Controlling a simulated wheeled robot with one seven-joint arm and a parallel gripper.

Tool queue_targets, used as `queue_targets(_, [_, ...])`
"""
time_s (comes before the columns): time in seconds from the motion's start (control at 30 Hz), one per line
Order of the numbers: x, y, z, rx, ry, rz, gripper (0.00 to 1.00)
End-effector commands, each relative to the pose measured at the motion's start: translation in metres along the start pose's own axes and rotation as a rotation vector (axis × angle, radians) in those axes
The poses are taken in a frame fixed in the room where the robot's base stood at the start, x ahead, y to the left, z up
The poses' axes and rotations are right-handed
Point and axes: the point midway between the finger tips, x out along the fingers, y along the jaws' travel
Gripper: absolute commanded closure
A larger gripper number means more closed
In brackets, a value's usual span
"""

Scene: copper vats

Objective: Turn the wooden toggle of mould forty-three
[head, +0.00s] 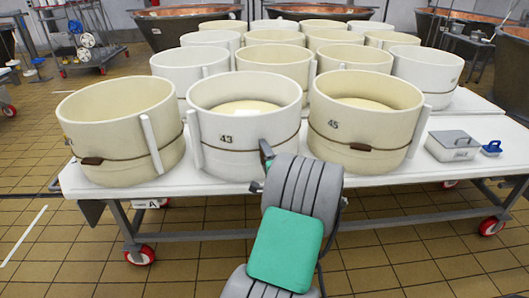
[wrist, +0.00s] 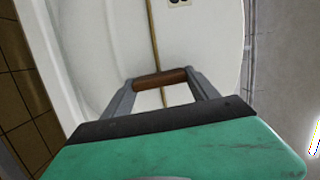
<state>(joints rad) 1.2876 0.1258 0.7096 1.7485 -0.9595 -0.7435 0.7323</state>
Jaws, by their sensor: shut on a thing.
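Mould forty-three (head: 220,165) is a cream-white open tub in the middle of the front row, marked 43, with a cord round its lower half. My gripper (head: 266,152) is at the lower right of its front wall. In the wrist view the brown wooden toggle (wrist: 160,77) lies on the cord (wrist: 152,35), crosswise to it. My gripper (wrist: 161,85) is shut on the toggle, with one finger at each end. In the head view this toggle is hidden behind my gripper.
Mould 45 (head: 365,130) stands close to the right, another tub (head: 120,130) to the left, and several more behind. All stand on a white wheeled table (head: 225,178). A grey metal box (head: 453,146) and a small blue item (head: 491,148) lie at the table's right.

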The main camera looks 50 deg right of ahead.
Motion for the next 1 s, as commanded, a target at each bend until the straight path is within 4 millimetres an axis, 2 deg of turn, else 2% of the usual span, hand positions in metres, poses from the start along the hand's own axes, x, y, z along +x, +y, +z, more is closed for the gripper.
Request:
queue_targets(0.3, [-0.0002,0.0005,-0.0006,0.081,0.002,0.0,0.72])
queue_targets(0.7, [-0.0002,0.0009,-0.0005,0.088,0.001,0.0,0.72])
queue_targets(0.73, [-0.0002,0.0009,-0.0005,0.088,0.001,0.0,0.31])
queue_targets(1.0, [0.0,0.0006,0.0002,0.086,0.0,0.0,0.1])
